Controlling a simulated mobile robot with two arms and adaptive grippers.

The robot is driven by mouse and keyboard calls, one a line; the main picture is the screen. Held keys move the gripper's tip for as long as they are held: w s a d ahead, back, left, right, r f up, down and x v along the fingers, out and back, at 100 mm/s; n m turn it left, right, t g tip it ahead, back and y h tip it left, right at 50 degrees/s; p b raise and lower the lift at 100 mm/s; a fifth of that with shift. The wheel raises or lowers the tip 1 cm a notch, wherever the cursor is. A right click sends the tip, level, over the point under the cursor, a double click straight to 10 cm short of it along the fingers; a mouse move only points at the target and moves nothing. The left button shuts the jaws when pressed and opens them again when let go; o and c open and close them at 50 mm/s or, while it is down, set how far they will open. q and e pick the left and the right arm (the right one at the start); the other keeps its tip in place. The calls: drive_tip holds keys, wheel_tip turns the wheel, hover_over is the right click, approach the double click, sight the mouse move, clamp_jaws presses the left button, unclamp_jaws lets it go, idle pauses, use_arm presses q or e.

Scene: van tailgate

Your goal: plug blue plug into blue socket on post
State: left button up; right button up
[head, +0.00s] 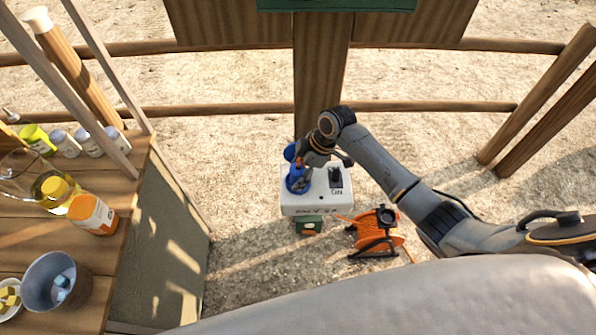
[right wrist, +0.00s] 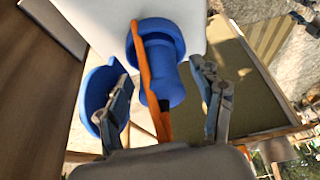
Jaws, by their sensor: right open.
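The blue socket (head: 297,184) is on the front of a white box (head: 317,206) mounted low on the wooden post (head: 321,60). In the right wrist view the blue plug (right wrist: 168,84) lines up with the blue socket ring (right wrist: 160,30) and appears seated in it; the depth cannot be told. An orange cable (right wrist: 146,75) passes in front of the plug. The socket's blue lid (right wrist: 97,95) stands open at the left. My right gripper (right wrist: 161,77) is open, with one finger on each side of the plug and visible gaps. My left gripper is out of view.
A black switch (head: 336,177) is on the white box, right of the socket. A green box (head: 309,225) and an orange cable reel (head: 376,232) are below on sandy ground.

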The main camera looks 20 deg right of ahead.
drive_tip(key=v, duration=1.1)
drive_tip(key=shift+r, duration=0.3)
drive_tip(key=shift+d, duration=0.15)
